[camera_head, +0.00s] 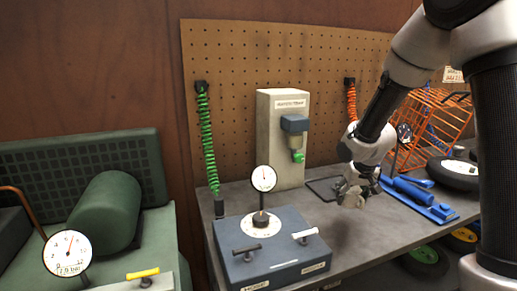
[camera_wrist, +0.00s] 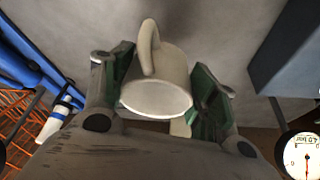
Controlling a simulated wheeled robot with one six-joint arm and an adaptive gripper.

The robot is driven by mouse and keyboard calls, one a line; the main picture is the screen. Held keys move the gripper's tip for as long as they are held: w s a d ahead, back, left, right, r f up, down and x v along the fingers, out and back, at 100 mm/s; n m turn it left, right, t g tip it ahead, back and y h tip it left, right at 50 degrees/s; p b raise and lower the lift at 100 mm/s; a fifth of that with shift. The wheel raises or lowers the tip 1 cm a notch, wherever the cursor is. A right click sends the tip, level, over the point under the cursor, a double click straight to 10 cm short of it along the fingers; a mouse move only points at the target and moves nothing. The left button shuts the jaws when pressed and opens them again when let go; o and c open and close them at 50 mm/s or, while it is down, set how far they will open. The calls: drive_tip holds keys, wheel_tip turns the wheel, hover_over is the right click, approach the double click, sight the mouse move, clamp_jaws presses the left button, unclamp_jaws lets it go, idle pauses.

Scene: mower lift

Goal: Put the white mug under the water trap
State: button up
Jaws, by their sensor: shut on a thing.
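The white mug (camera_wrist: 157,80) sits between the green-padded fingers of my gripper (camera_wrist: 165,88) in the wrist view, and my gripper is shut on it. Its handle faces the top of that view. In the head view my gripper (camera_head: 353,194) hangs over the bench, and the mug cannot be told apart from the fingers there.
A blue-grey box (camera_head: 270,255) with a dial gauge and levers stands at the bench front. A dark tray or mat (camera_head: 322,188) lies between the trap and my gripper. Blue parts (camera_head: 415,195) and a wheel (camera_head: 455,172) lie to the right. Green and orange coiled hoses hang behind.

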sight(345, 203)
drive_tip(key=x, duration=0.4)
drive_tip(key=shift+w+f, duration=0.15)
drive_tip(key=shift+w, duration=0.15)
drive_tip(key=shift+w+a+f, duration=0.15)
drive_tip(key=shift+a+f, duration=0.1)
drive_tip(key=shift+f, duration=0.2)
drive_tip(key=shift+a, duration=0.1)
